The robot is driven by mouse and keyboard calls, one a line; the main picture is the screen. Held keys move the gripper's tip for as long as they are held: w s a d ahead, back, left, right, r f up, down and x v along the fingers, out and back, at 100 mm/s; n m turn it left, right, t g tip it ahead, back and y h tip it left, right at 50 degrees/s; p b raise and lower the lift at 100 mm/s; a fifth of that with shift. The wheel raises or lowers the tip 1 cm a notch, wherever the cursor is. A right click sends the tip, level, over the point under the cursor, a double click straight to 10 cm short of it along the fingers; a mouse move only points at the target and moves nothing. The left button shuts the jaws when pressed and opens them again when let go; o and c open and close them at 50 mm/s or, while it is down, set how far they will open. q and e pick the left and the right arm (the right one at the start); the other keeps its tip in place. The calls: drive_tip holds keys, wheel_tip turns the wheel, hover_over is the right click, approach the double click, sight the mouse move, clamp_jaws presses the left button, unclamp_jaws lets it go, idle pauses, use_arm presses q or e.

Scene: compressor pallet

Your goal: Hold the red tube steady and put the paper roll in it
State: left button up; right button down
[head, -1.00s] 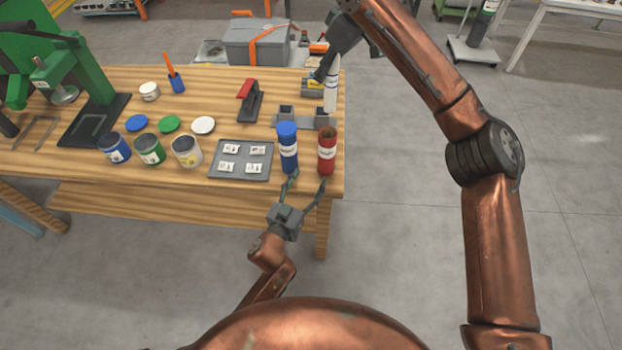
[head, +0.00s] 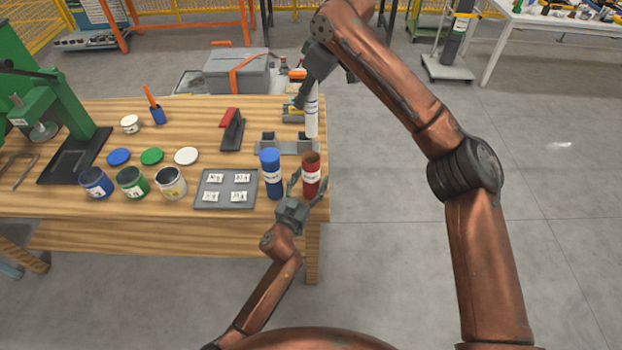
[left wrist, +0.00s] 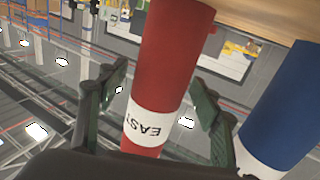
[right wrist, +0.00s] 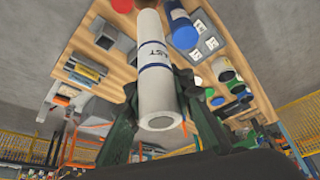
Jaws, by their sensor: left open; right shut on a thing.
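The red tube (head: 311,176) stands upright at the table's front right corner, its open top facing up and a white label around it. My left gripper (head: 309,189) is open, its fingers on either side of the red tube. The left wrist view shows the tube (left wrist: 170,60) between the spread fingers, with gaps on both sides. My right gripper (head: 308,84) is shut on the white paper roll (head: 312,112), held upright farther back than the tube. In the right wrist view the blue-banded roll (right wrist: 156,75) sits between the fingers; a bit of red shows beyond its far end.
A blue tube (head: 271,176) stands just left of the red one. A grey holder (head: 288,148) is behind them. A grey tray (head: 225,199) with labelled packets and several open cans lie farther left. The table ends just right of the red tube.

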use_arm(q)
drive_tip(key=c, duration=1.3)
drive_tip(key=shift+o, duration=0.2)
use_arm(e)
wheel_tip(320, 180, down, 13)
idle(1.1)
drive_tip(key=c, duration=1.6)
unclamp_jaws()
drive_tip(key=v, duration=1.2)
